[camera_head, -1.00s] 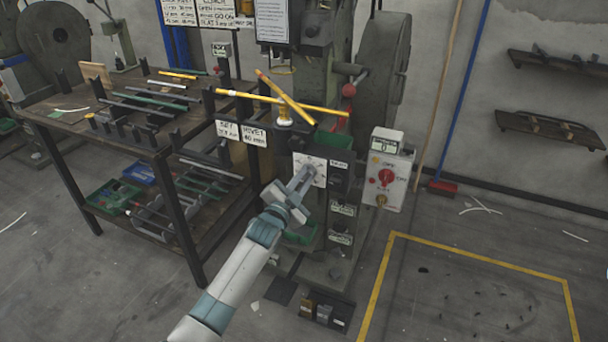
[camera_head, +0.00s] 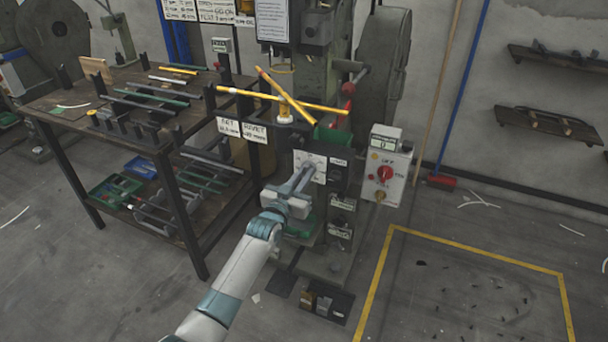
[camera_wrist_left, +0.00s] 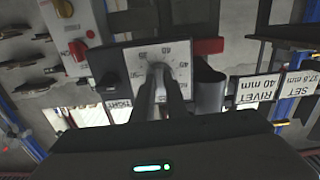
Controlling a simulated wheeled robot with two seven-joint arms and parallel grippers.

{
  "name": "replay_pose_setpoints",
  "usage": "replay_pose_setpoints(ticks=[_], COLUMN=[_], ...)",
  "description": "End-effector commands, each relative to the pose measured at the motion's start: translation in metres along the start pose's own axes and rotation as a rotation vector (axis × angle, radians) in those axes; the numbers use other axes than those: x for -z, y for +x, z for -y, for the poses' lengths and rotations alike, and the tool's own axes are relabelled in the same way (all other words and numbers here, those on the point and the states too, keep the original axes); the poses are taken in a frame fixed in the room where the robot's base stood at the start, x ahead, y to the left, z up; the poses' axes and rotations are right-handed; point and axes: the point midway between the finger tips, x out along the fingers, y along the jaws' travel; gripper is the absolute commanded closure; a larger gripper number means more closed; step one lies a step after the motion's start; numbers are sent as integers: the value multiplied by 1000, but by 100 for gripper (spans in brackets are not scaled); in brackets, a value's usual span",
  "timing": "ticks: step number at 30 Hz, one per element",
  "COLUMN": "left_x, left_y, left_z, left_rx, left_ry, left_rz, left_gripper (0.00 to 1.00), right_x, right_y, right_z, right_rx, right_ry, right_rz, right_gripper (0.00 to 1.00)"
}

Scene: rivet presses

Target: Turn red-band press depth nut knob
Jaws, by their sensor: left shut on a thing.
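The press (camera_head: 340,205) stands in the middle of the head view. A white dial plate (camera_head: 318,160) with a number scale is on its front. My left gripper (camera_head: 306,172) reaches the plate from the front, its two fingers close together. In the left wrist view the fingertips (camera_wrist_left: 158,78) are shut on the small knob at the centre of the dial plate (camera_wrist_left: 140,60). The fingers hide most of the knob and part of the scale. A red part (camera_wrist_left: 208,46) shows beside the plate there. My right gripper is not in view.
A grey control box (camera_head: 390,165) with a red knob is right of the dial. Signs (camera_head: 242,129) hang left of it; in the wrist view they read RIVET 40 mm and SET 37.8 mm. Yellow bars (camera_head: 290,101) cross above.

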Motion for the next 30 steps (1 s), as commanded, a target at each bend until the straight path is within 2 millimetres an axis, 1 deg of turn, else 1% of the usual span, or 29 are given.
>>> replay_pose_setpoints(ticks=[5,16,17,18,19,30], left_x=[-3,-3,-3,-3,-3,-1], left_y=[-1,-1,-1,-1,-1,-2], left_z=[0,0,0,0,0,0], left_rx=[0,0,0,0,0,0], left_ry=[-30,-33,-33,-33,-33,-32], left_rz=[4,4,4,4,4,1], left_gripper=[100,100,80,71,69,69], right_x=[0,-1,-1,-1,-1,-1], right_y=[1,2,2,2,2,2], right_z=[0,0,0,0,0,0], right_rx=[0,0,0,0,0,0], right_ry=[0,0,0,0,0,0], right_rz=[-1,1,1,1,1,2], right_gripper=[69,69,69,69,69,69])
